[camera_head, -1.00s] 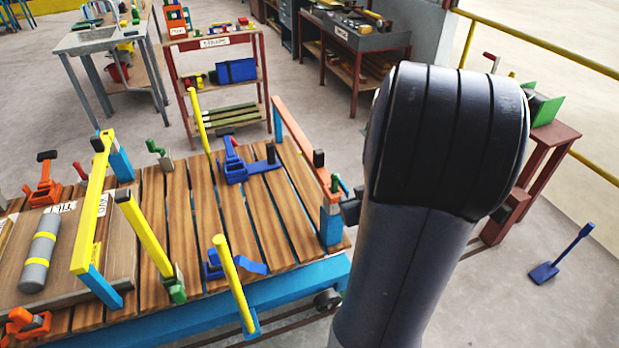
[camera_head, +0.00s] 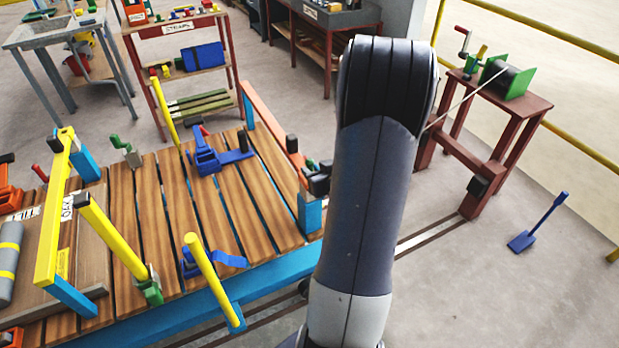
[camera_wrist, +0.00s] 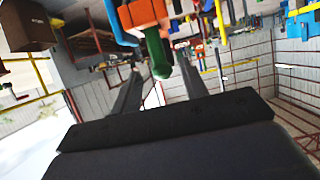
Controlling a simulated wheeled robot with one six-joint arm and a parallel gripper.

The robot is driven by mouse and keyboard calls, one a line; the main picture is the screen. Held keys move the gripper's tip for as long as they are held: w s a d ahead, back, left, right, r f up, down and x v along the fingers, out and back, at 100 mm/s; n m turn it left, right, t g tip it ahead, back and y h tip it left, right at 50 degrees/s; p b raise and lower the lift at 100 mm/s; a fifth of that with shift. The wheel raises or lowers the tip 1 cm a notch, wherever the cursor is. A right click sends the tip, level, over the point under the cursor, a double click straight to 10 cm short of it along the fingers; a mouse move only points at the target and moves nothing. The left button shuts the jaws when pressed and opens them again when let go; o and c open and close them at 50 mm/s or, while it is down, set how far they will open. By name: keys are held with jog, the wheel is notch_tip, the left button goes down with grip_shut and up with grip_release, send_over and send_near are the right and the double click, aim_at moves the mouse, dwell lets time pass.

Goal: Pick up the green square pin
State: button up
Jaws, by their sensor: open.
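A green pin (camera_wrist: 158,55) shows in the wrist view, projecting from an orange block (camera_wrist: 145,14) that has a blue piece beside it. The pin's rounded dark green end points toward my gripper (camera_wrist: 160,66). My gripper is open, with one dark finger on each side of the pin in the picture. I cannot tell whether the pin's end is between the fingers or beyond them. In the head view, a small green piece (camera_head: 311,165) shows by the near end of the orange bar (camera_head: 273,138), beside my arm. My arm hides most of my gripper there.
The slatted wooden table (camera_head: 245,205) has a blue clamp (camera_head: 212,158), several yellow bars and another green-handled piece (camera_head: 126,150). A red stand (camera_head: 500,110) with a green-sided winch is at the right, with a taut line running toward my arm. Floor at the right is mostly clear.

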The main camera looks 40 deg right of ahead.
aim_at(311, 166)
jog(key=shift+p+x, duration=0.4)
jog(key=shift+x, duration=1.8)
jog(key=shift+c, duration=0.3)
grip_shut()
